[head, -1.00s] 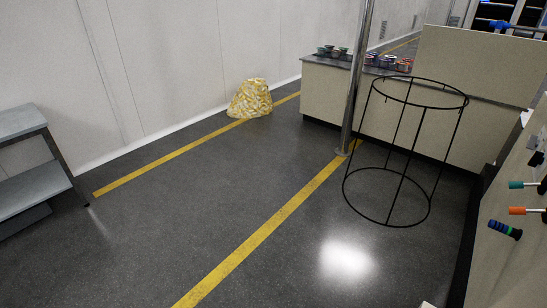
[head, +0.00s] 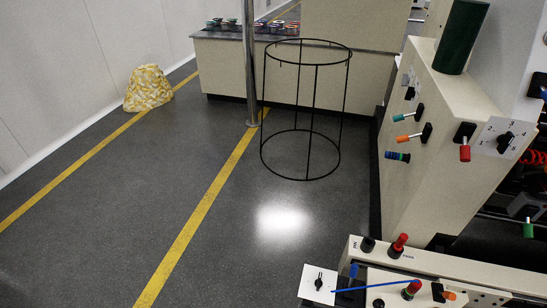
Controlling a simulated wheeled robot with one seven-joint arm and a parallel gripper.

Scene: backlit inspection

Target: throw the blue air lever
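A small blue-tipped lever (head: 354,270) stands up at the left end of the low cream panel at the bottom right; I cannot tell for sure if it is the air lever. A thin blue rod or line runs across the panel just below it. A dark handle with blue and green bands (head: 397,156) sticks out of the side of the taller cream cabinet, below an orange-tipped lever (head: 405,137) and a teal-tipped lever (head: 408,116). My gripper is not in view.
The low panel (head: 440,262) also carries red-tipped levers (head: 399,242) and a rotary switch on a white plate (head: 319,283). A red-tipped lever (head: 465,152) hangs on the cabinet. A black wire hoop stand (head: 306,110) and metal post (head: 249,60) stand beyond.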

